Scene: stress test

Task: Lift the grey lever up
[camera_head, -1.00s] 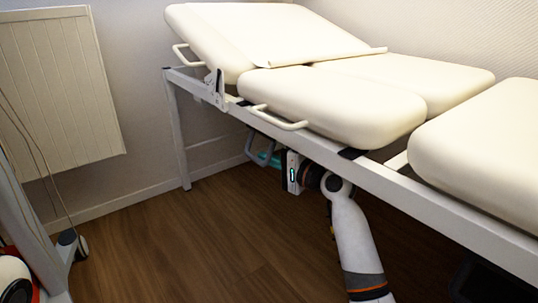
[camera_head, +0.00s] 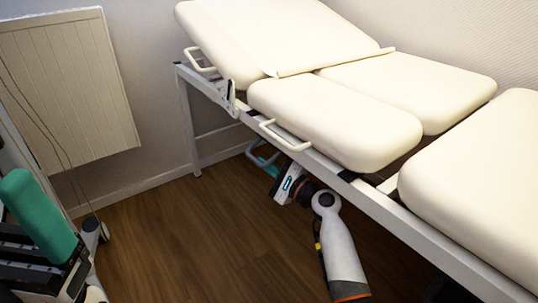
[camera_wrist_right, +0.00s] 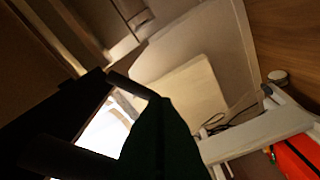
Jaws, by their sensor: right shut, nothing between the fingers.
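A grey lever (camera_head: 251,151), a thin curved bar, shows below the frame of the treatment table, left of my right gripper. My right gripper (camera_head: 265,166) is under the table's side rail, with its teal fingers close beside the lever. It is shut with nothing between the fingers. Whether the fingers touch the lever cannot be told. In the right wrist view a dark green finger (camera_wrist_right: 160,145) fills the lower middle, and I cannot make out the lever there. My left gripper is not in view.
The treatment table has cream cushions (camera_head: 335,120) and a white side rail (camera_head: 400,215) above my right arm. White handles (camera_head: 284,136) stick out from its side. Wheeled equipment with a teal pad (camera_head: 38,215) stands at the left, near a radiator (camera_head: 65,95). The wooden floor (camera_head: 180,235) between is clear.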

